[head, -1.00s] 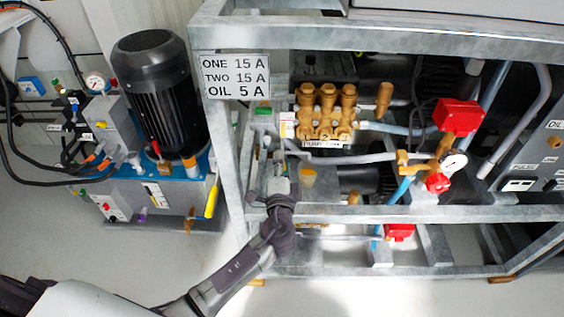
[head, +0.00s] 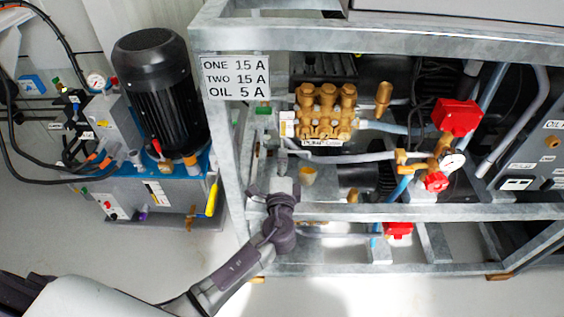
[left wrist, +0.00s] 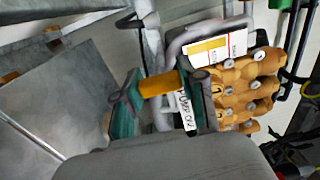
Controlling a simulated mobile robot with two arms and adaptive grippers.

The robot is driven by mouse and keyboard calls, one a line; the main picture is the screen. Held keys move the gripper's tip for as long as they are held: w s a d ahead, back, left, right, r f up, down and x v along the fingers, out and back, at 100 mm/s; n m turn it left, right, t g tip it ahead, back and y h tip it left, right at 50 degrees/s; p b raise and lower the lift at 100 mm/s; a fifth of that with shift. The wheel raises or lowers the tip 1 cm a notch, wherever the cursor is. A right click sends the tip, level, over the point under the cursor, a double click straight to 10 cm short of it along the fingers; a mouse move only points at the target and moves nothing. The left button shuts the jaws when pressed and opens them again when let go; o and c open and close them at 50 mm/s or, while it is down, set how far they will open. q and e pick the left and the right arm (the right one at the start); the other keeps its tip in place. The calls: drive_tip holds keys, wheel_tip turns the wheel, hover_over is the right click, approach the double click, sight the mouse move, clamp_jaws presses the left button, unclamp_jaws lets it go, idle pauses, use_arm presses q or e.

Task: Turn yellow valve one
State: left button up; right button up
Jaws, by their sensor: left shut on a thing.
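The yellow valve handle (left wrist: 158,84) is a short yellow bar between the two teal-padded fingers of my left gripper (left wrist: 162,98) in the left wrist view. The gripper is shut on it. A white label (left wrist: 187,110) that seems to read "PUMP ONE" hangs beside the right finger. In the head view my left gripper (head: 283,182) reaches into the frame, left of and below the brass pump head (head: 325,112); its fingertips and the held handle are hard to make out there. My right gripper is not in view.
Grey frame rails (head: 400,213) run below and around the pump. Grey pipes, a gauge (head: 453,162) and red valve parts (head: 457,117) lie to the right. A black motor (head: 158,90) stands left, with another yellow handle (head: 212,198). Free floor lies in front.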

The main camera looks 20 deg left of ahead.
use_arm(q)
drive_tip(key=o, duration=1.2)
drive_tip(key=shift+c, duration=0.2)
drive_tip(key=v, duration=1.2)
